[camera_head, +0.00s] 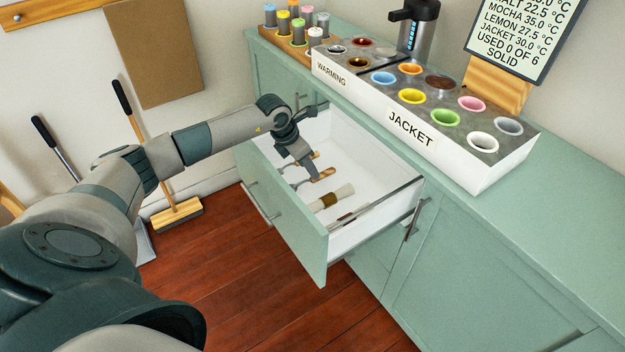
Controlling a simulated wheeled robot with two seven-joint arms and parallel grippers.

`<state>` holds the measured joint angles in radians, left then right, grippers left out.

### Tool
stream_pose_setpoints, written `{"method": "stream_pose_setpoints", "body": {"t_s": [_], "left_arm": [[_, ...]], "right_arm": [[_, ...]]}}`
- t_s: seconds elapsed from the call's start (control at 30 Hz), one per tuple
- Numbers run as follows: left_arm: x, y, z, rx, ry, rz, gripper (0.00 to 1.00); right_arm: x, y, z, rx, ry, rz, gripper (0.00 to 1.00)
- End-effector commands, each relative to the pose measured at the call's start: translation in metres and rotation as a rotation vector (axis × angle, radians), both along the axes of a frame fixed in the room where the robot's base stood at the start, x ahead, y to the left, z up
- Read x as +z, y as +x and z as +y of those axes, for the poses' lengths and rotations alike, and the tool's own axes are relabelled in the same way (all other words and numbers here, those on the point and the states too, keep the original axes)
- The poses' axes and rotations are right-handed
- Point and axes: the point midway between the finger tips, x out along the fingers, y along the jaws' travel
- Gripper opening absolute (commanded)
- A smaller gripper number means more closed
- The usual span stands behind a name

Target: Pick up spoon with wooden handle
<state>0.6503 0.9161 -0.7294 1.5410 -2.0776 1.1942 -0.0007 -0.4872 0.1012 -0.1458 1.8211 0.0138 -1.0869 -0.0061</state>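An open white-lined drawer (374,197) holds several utensils. A wooden handle (325,174) lies in it, probably the spoon's; the spoon's bowl end cannot be made out. A smaller wooden piece (316,155) shows just behind it. My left arm comes in from the left and reaches down into the drawer. My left gripper (311,168) is at the left end of the wooden handle, very close to it or touching. Its fingers are too small and overlapped to show whether they are open or shut. My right gripper is out of view.
A pale rolled item with a brown band (333,197) lies nearer the drawer front. The green counter (560,210) carries a white box of coloured cups (390,118), a rack of shakers (285,33), a dispenser (417,25) and a sign (520,35). A broom (177,215) leans at left.

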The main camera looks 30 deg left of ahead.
Motion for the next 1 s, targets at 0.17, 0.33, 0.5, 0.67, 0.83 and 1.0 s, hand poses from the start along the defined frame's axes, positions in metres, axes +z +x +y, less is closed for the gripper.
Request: {"method": "stream_pose_setpoints", "body": {"t_s": [0.17,0.33,0.5,0.67,0.83,1.0], "left_arm": [[-0.003,0.0,0.0,0.0,0.0,0.001,0.41],[-0.019,0.003,0.001,0.001,-0.002,0.002,0.41],[-0.04,0.008,0.001,0.001,-0.002,0.002,0.41],[-0.051,0.012,0.0,0.001,-0.001,0.001,0.41],[-0.052,0.013,0.0,0.001,0.0,0.0,0.41],[-0.051,0.013,0.0,0.0,0.0,0.0,0.41]], "right_arm": [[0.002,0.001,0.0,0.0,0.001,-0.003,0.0],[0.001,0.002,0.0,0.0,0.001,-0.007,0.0],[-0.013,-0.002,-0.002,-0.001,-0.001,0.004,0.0],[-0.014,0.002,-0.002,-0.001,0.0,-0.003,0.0],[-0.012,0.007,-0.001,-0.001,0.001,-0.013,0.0],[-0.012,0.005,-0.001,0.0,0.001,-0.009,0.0]]}}
